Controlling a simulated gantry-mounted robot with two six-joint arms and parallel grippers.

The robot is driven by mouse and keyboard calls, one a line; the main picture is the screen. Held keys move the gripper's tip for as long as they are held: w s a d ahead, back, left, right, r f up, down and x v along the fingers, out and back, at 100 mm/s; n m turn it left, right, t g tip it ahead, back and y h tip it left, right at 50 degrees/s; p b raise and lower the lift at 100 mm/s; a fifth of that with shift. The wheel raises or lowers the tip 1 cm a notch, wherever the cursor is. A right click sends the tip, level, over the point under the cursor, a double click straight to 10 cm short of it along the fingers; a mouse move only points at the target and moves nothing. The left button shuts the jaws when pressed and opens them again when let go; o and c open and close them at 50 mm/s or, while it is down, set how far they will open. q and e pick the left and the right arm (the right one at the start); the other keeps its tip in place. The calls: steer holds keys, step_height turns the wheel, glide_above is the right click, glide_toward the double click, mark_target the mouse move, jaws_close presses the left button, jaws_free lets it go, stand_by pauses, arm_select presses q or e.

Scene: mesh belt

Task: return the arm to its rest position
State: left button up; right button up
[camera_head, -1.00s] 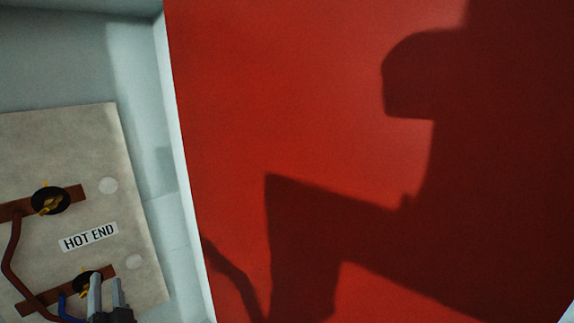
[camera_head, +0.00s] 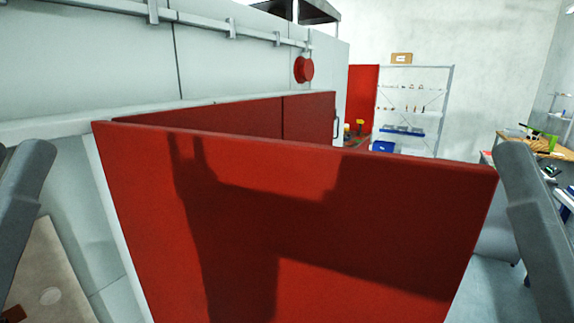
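Grey arm links of mine stand at both picture edges, one at the left (camera_head: 22,205) and one at the right (camera_head: 540,235). Neither gripper shows in the head view, so their fingers and anything in them are hidden. A dark shadow of an arm, with two upright finger-like prongs at its top left, falls on the red panel (camera_head: 370,290) in front of me.
The red panel fills the middle. A beige board (camera_head: 48,265) is partly visible at lower left. A pale cabinet wall (camera_head: 90,60) with a rail and a red round knob (camera_head: 304,69) stands behind. Shelving (camera_head: 415,110) and a cluttered bench (camera_head: 525,142) stand farther back right.

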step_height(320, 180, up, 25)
steer(key=p, duration=2.1)
steer(key=shift+p, duration=0.35)
